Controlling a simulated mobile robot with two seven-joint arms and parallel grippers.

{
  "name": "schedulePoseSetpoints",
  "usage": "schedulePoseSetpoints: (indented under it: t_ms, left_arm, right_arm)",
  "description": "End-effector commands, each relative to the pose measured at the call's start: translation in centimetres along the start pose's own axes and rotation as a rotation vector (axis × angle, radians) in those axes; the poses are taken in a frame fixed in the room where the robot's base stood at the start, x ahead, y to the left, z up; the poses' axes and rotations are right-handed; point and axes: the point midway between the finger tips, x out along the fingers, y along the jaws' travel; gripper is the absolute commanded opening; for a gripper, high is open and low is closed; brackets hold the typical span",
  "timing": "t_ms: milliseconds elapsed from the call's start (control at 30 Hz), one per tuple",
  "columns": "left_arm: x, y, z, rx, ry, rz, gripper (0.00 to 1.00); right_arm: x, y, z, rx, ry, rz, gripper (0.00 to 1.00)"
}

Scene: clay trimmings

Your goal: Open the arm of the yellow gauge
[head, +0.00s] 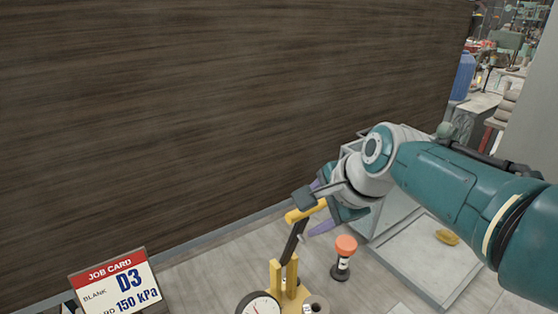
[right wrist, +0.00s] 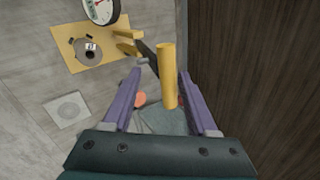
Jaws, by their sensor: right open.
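The yellow gauge stands at the bottom of the head view, with yellow posts (head: 284,277), a white dial (head: 260,305) and a dark arm (head: 293,240) slanting up to a yellow crossbar handle (head: 304,212). My right gripper (head: 319,205) is at the handle with its purple fingers apart. In the right wrist view the handle (right wrist: 167,75) lies between the two fingers (right wrist: 160,75), nearer the right one, with a gap visible on the left. The yellow base (right wrist: 75,48) and dial (right wrist: 101,10) show beyond. My left gripper is out of view.
A job card (head: 117,284) reading D3, 150 kPa stands at lower left. An orange-topped stamp-like piece (head: 345,248) stands right of the gauge. A grey tray (head: 425,265) holds a small yellow piece (head: 447,237). A dark wood panel (head: 200,110) rises behind.

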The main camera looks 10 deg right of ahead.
Motion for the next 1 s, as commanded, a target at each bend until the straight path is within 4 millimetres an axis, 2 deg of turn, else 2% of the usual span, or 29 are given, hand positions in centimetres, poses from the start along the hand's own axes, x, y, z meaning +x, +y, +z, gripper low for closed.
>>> schedulePoseSetpoints:
  t_ms: [33, 133, 433, 600, 1000]
  left_arm:
    - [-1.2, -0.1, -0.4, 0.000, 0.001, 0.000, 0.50]
    - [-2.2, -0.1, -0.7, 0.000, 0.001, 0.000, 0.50]
    - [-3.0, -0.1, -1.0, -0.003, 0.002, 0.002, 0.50]
    - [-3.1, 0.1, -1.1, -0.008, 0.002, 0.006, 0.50]
    - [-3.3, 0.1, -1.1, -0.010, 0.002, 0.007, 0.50]
  right_arm:
    - [-1.3, -0.4, 0.1, 0.001, 0.000, -0.001, 0.59]
    - [-2.9, -0.4, 0.1, 0.001, 0.000, -0.003, 0.59]
    - [-6.3, -0.2, 0.1, 0.001, -0.001, -0.005, 0.59]
    - [-7.2, -0.2, 0.1, 0.001, -0.001, -0.005, 0.59]
    - [-7.6, 0.0, 0.0, -0.009, 0.002, -0.001, 0.59]
